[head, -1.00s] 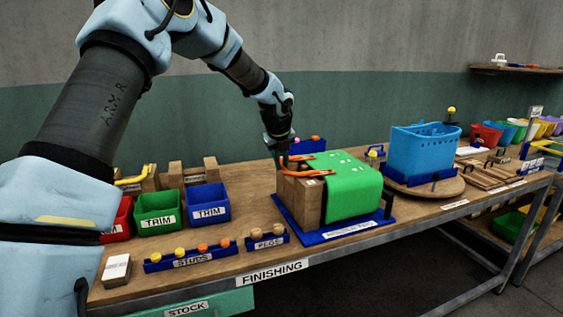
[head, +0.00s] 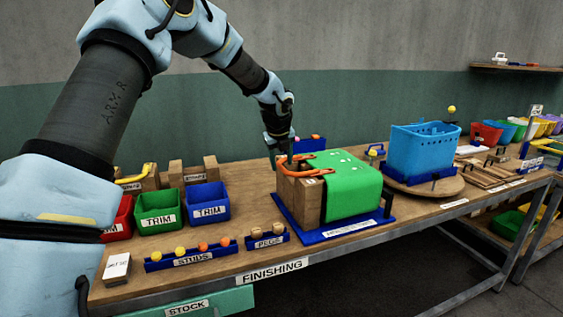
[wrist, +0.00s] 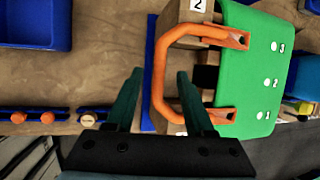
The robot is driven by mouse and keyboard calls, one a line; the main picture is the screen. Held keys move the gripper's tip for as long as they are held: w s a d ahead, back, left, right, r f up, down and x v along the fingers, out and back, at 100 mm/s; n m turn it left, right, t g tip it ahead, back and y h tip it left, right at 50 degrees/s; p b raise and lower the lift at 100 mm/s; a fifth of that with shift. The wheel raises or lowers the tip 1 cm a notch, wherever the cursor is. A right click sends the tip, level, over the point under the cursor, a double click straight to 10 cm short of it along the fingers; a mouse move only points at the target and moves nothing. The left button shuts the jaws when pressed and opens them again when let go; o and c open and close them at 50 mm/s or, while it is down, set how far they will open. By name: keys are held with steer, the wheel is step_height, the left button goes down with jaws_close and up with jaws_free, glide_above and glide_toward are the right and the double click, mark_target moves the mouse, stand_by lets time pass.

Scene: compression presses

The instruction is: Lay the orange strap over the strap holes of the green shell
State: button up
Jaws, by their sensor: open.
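The orange strap (head: 303,171) is a rigid-looking handle loop at the left end of the green shell (head: 350,182). In the wrist view, the strap's two flat ends (wrist: 232,39) lie on the shell's left edge, one near each side. Its bar (wrist: 160,75) stands out left over a wooden block. The shell drapes over the block, with white spots numbered 1, 2 and 3. Any holes under the strap ends are hidden. My gripper (wrist: 158,75) is open, its dark green fingers appearing on either side of the strap's bar. Contact cannot be told.
The wooden block (head: 297,200) sits on a blue base (head: 310,238). A blue basket (head: 422,155) stands to the right. Green (head: 159,207) and blue (head: 209,203) trim bins, a studs rack (head: 189,258) and a pegs rack (head: 267,240) are left. Bare bench lies between bins and base.

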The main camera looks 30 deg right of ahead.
steer(key=b+v, duration=0.2)
steer(key=v, duration=0.8)
steer(key=shift+a+r+b, duration=0.2)
steer(key=shift+r+b, duration=0.1)
steer(key=shift+r, duration=0.05)
